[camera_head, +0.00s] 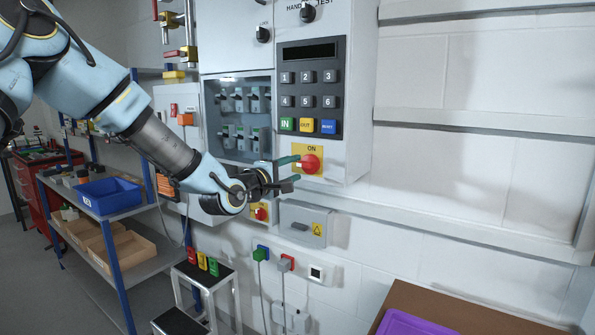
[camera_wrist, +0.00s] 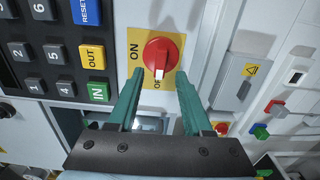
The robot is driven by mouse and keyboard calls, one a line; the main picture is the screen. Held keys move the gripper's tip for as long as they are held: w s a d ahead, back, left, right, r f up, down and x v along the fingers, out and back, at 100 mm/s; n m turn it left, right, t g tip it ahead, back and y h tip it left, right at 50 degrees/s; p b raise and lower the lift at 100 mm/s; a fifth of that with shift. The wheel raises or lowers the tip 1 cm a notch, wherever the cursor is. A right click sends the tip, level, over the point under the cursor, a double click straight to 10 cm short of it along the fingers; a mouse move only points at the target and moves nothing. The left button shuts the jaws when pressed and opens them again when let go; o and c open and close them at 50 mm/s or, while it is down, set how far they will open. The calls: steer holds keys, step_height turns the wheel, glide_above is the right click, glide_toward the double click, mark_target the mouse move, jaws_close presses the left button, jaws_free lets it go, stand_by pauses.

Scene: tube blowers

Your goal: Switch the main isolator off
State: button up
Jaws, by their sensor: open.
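The main isolator is a red rotary knob (camera_head: 311,164) on a yellow plate marked ON, low on the grey control panel. In the wrist view the red knob (camera_wrist: 162,52) has a white pointer mark aimed down the picture at lettering of which "OF" shows; ON lies to its left. My gripper (camera_head: 293,169) is at the knob's left in the head view, its two green fingers apart. In the wrist view my gripper (camera_wrist: 160,72) has one fingertip on either side of the knob's lower part. I cannot tell whether either touches it.
A keypad (camera_head: 309,89) with coloured buttons sits just above the knob. A second red knob (camera_head: 260,213) on yellow is below left, beside a grey box (camera_head: 304,224). A shelf with a blue bin (camera_head: 108,195) stands left.

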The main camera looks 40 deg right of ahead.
steer(key=b+v, duration=0.1)
steer(key=v, duration=0.7)
steer(key=shift+a, duration=0.15)
steer(key=w+a+f+m+t+y, duration=0.1)
steer(key=w+a+f+y, duration=0.3)
steer(key=a, duration=0.4)
steer(key=w+a+f+m+y, duration=0.1)
steer(key=w+a+f+y, duration=0.25)
steer(key=a+f, duration=0.35)
steer(key=w+a+f+m+t+y, duration=0.15)
steer(key=a+f+y, duration=0.25)
steer(key=a, duration=0.5)
steer(key=s+a+f+g+y, duration=0.1)
steer(key=s+a, duration=0.4)
steer(key=a, duration=0.6)
steer(key=s+a+f+g+y, duration=0.1)
steer(key=s+a+g+y, duration=0.3)
steer(key=a, duration=0.8)
steer(key=shift+s+a+m+y, duration=0.3)
steer(key=shift+s+m+y, duration=0.05)
steer(key=shift+s+m, duration=0.1)
